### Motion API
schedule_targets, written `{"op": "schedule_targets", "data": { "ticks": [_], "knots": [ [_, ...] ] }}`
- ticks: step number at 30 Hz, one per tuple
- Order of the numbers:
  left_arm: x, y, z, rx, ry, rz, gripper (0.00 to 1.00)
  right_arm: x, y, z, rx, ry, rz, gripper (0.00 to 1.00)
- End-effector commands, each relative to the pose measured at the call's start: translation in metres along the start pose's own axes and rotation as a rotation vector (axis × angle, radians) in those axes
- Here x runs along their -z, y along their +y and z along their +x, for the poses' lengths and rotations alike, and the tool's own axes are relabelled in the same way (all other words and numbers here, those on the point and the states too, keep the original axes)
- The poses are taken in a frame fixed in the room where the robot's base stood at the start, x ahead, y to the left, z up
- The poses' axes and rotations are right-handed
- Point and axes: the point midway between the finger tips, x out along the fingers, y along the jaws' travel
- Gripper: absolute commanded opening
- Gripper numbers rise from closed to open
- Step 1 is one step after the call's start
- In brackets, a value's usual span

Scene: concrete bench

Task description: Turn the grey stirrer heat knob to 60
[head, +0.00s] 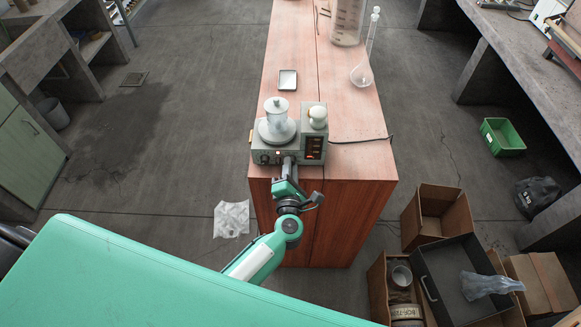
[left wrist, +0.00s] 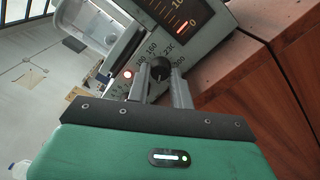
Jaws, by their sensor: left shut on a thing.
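The grey stirrer (head: 258,146) stands at the near end of the wooden bench top, with a white plate and a clear vessel (head: 278,112) on it. Its front panel also shows in the left wrist view (left wrist: 203,62). My left gripper (head: 287,168) is at that front panel. In the left wrist view its two fingers (left wrist: 161,82) are shut on the dark heat knob (left wrist: 160,68), one on each side. Printed marks such as 100 and 160 show around the knob. The knob's pointer cannot be made out. My right gripper is not in view.
A dark display with red lights (head: 313,147) is on the stirrer's right part, below a small white round-topped thing (head: 317,116). A cable (head: 362,139) runs right. A small tray (head: 288,80) and a flask (head: 362,74) stand farther back. Cardboard boxes (head: 436,212) lie on the floor at right.

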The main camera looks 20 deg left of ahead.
Motion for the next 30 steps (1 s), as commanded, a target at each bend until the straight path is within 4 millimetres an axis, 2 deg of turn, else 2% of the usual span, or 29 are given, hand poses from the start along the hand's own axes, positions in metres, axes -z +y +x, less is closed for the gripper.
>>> {"op": "schedule_targets", "data": {
  "ticks": [15, 30],
  "knots": [
    [-0.002, 0.003, -0.001, 0.005, 0.001, 0.412, 0.0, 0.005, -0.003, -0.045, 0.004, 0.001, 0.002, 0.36],
    [0.0, 0.001, -0.001, 0.004, 0.0, 0.745, 0.0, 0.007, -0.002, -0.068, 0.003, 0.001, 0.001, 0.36]
  ]
}}
